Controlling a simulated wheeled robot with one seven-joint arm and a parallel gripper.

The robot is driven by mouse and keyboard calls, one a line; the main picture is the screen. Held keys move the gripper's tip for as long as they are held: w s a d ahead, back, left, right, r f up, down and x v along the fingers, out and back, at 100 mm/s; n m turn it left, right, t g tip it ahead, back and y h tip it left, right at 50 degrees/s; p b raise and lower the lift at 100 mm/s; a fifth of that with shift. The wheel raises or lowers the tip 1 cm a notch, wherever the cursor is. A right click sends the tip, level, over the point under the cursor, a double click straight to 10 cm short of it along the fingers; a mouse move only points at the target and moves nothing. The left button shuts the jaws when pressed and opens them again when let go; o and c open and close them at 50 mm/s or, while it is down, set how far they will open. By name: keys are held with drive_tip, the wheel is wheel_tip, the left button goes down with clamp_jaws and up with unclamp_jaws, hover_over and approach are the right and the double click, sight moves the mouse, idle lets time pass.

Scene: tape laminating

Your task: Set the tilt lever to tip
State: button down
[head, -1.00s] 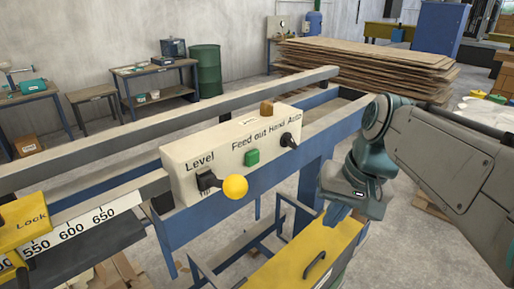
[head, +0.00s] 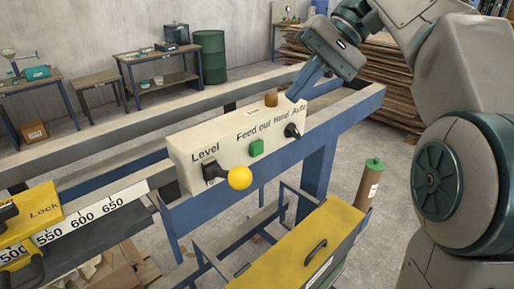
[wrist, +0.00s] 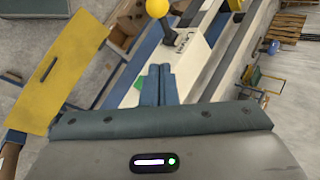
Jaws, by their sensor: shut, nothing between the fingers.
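The tilt lever, a black lever with a yellow ball knob (head: 239,177), is on the front of the white control box (head: 185,153) under the word "Level". The knob points out toward the camera and right. Lettering below "Level" is mostly hidden by the lever. The knob also shows at the top of the wrist view (wrist: 157,8). My gripper (head: 296,97) is shut and empty, above the right end of the box near the Hand/Auto switch, apart from the lever. In the wrist view its blue fingers (wrist: 159,70) lie together, pointing toward the box.
A green button (head: 256,147) and a black Hand/Auto switch (head: 292,131) sit right of the lever. A small brown block (head: 271,99) is on top of the box. A yellow-topped cabinet (head: 285,255) stands below. A yellow Lock part (head: 35,215) is at left.

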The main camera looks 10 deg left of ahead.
drive_tip(key=shift+f, duration=0.1)
approach(228, 173)
wheel_tip(228, 173, down, 2)
drive_tip(key=w, duration=0.3)
drive_tip(key=s, duration=0.1)
drive_tip(key=s+f, duration=0.1)
drive_tip(key=s+a, duration=0.1)
drive_tip(key=shift+s+f, duration=0.35)
drive_tip(key=shift+s, duration=0.05)
drive_tip(key=shift+a+f, duration=0.1)
